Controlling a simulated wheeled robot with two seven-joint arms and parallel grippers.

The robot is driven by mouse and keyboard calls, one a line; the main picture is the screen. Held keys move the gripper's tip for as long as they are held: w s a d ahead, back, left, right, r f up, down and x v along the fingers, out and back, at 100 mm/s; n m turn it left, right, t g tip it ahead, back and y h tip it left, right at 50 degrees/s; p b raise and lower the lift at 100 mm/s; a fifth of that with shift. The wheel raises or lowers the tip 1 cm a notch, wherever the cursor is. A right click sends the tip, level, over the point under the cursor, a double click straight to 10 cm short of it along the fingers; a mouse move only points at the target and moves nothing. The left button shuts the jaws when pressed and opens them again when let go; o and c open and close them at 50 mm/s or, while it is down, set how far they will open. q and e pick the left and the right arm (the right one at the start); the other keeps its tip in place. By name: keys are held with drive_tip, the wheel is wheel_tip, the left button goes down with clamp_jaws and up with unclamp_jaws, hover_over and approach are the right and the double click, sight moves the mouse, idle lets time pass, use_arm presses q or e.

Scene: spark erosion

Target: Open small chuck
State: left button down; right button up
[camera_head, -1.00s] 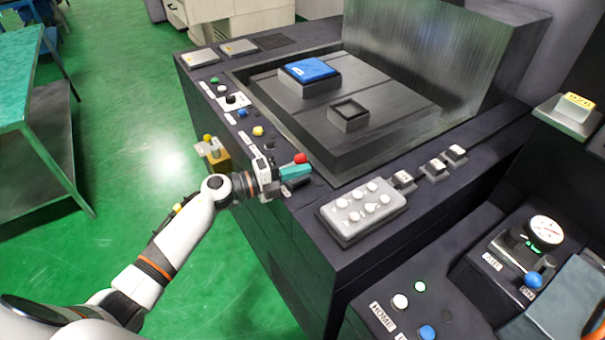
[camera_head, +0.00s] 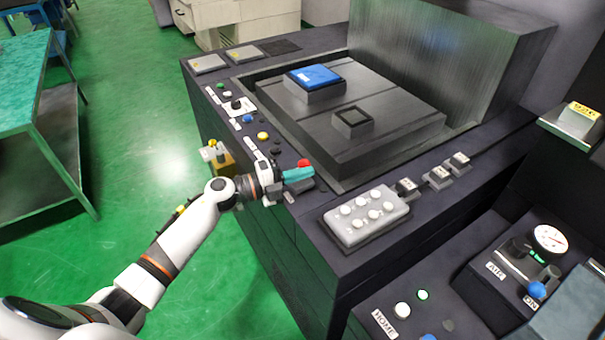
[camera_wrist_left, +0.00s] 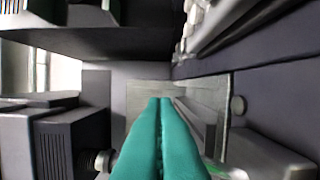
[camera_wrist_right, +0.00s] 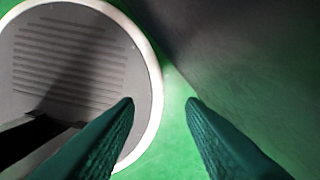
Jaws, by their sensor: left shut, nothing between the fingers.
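A small dark square block with a recessed top (camera_head: 352,122), apparently the small chuck, sits on the grey machine table (camera_head: 400,125). A larger block with a blue top (camera_head: 314,76) stands behind it to the left. My left gripper (camera_head: 312,172) is shut and empty, low over the machine's left-front control strip beside a red button (camera_head: 303,162). I cannot tell whether it touches the strip. Its teal fingers lie together in the left wrist view (camera_wrist_left: 160,105). My right gripper (camera_wrist_right: 160,102) is open and empty above the green floor, seen only in the right wrist view.
The left strip holds several buttons, including a yellow one (camera_head: 262,136). A grey button box (camera_head: 366,216) sits on the front corner, with small switches (camera_head: 438,177) to its right. A lower panel has a gauge (camera_head: 550,239) and a HOME button (camera_head: 402,310). A green-topped bench (camera_head: 25,75) stands left.

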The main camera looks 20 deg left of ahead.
use_arm(q)
drive_tip(key=w+a+n, duration=0.1)
drive_tip(key=n, duration=0.1)
drive_tip(key=a+r+n, duration=0.1)
drive_tip(key=shift+w+a+r+n+t+p, duration=0.15)
drive_tip(key=shift+w+a+n+t+p, duration=0.05)
drive_tip(key=shift+w+n+t+p, duration=0.2)
drive_tip(key=n, duration=0.1)
drive_tip(key=w+a+n, duration=0.1)
drive_tip(key=shift+w+a+r+n, duration=0.1)
drive_tip(key=shift+a+n, duration=0.15)
drive_tip(key=shift+n, duration=0.05)
drive_tip(key=shift+w+a+n+t+b, duration=0.15)
drive_tip(key=shift+w+a+n+t, duration=0.25)
drive_tip(key=shift+n, duration=0.35)
drive_tip(key=shift+w+a+n+t+b, duration=0.2)
drive_tip(key=shift+a+n, duration=0.25)
drive_tip(key=shift+n, duration=0.3)
drive_tip(key=shift+w, duration=0.1)
